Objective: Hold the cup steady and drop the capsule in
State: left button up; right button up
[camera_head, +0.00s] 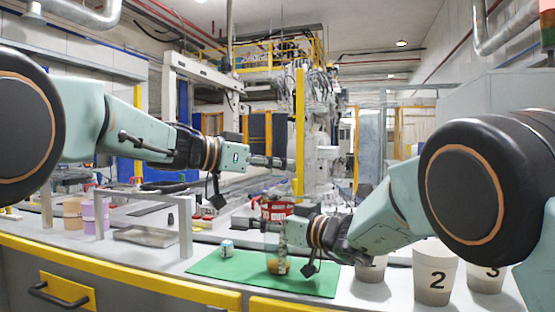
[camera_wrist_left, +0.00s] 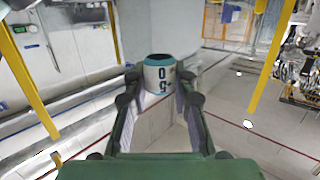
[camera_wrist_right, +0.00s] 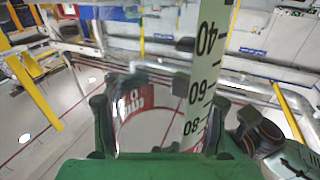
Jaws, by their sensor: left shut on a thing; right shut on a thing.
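My left gripper (camera_head: 282,162) is up above the mat's far side. In the left wrist view it is shut on a short white cylinder with a teal rim, marked 0.5, apparently the capsule (camera_wrist_left: 160,73). The capsule is too small to make out in the head view. My right gripper (camera_head: 268,228) is lower and shut on the clear cup (camera_head: 277,245), which looks upright over the green mat (camera_head: 205,267). A printed scale on the cup (camera_wrist_right: 204,65) shows in the right wrist view. A brownish-yellow thing shows at the cup's bottom.
A red container (camera_head: 277,207) is behind. Numbered pots, including pot 2 (camera_head: 436,275), stand at the right. A metal tray (camera_head: 146,236) and a grey frame (camera_head: 185,212) are at the left.

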pick_arm(q)
jog(key=shift+f, duration=2.8)
jog(key=o, duration=1)
jog(key=shift+c, duration=0.2)
notch_tip(320, 180, up, 6)
dwell(1.0)
